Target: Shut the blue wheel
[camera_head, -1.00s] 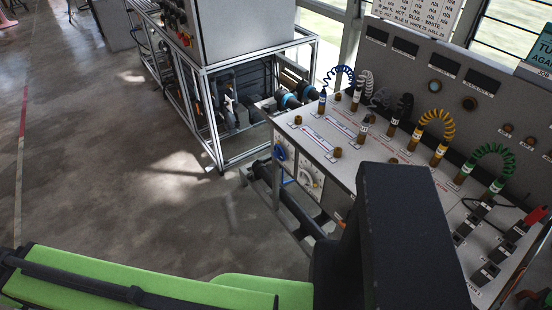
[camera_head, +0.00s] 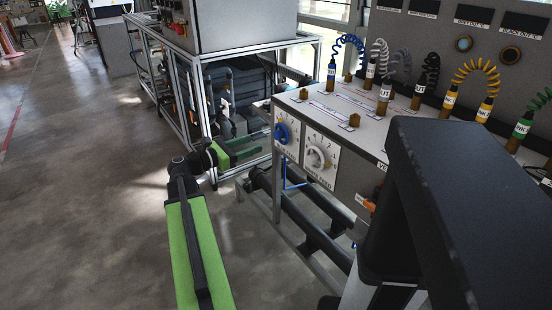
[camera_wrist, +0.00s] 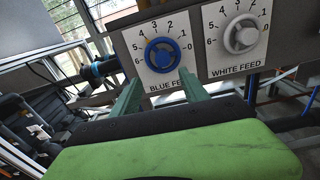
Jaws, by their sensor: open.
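The blue wheel (camera_head: 281,134) is on the front face of the grey bench, at the left end, on a white plate. In the wrist view the blue wheel (camera_wrist: 162,55) shows a scale from 0 at right to 6 at left, with the label "BLUE FE…" partly hidden below. In the head view my arm reaches in from the left of the bench.
A white wheel (camera_wrist: 241,35) labelled "WHITE FEED" sits close to the right of the blue one. Coiled hoses, such as the blue hose (camera_head: 349,47), stand on the bench top. A metal-framed machine (camera_head: 232,92) stands behind. Black pipes (camera_head: 312,222) run below; floor at left is clear.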

